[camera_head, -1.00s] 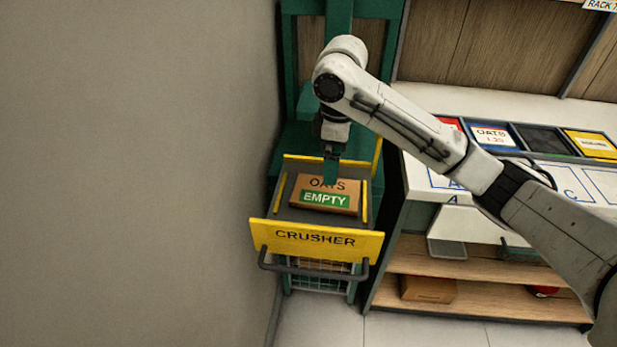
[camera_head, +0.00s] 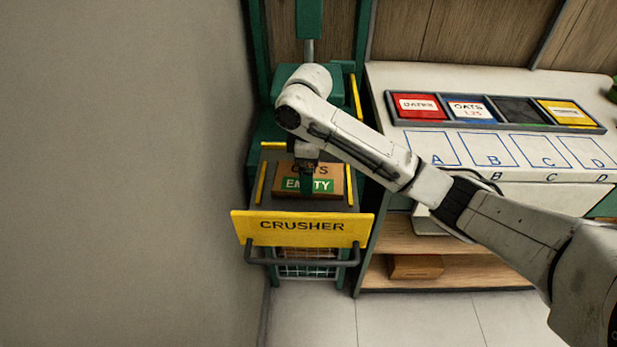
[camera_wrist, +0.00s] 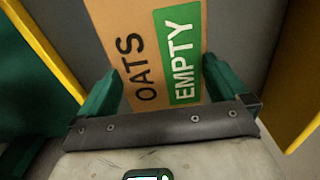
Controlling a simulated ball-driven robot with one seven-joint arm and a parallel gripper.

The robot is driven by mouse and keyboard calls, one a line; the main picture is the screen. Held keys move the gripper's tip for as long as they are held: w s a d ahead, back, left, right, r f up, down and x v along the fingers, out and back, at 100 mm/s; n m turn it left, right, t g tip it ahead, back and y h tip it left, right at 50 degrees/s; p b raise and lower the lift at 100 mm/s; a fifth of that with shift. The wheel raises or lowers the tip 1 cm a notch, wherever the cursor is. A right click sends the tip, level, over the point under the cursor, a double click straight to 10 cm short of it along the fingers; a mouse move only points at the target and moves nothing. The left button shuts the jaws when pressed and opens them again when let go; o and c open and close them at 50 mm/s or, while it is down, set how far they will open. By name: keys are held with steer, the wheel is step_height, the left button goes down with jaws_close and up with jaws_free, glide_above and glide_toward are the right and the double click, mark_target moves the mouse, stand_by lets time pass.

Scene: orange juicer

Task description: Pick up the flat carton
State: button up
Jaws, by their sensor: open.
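The flat carton (camera_head: 330,180) is brown, with the word OATS and a green EMPTY label. It lies flat on the dark bed of the crusher (camera_head: 301,228), behind the yellow front panel. My gripper (camera_head: 308,182) is over the carton and hides part of its lettering in the head view. In the wrist view my gripper (camera_wrist: 162,85) is open, with one green finger at each side of the carton (camera_wrist: 150,40). Whether the fingers touch the carton, I cannot tell.
Yellow rails (camera_head: 261,183) flank the crusher bed. A counter (camera_head: 400,78) stands at the right with a row of coloured bins (camera_head: 495,109) and marked spaces. Another brown box (camera_head: 416,267) lies on the shelf below. A plain wall (camera_head: 120,170) is close at the left.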

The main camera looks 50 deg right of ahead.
steer(key=shift+f, duration=0.4)
steer(key=c, duration=0.8)
steer(key=shift+r, duration=0.15)
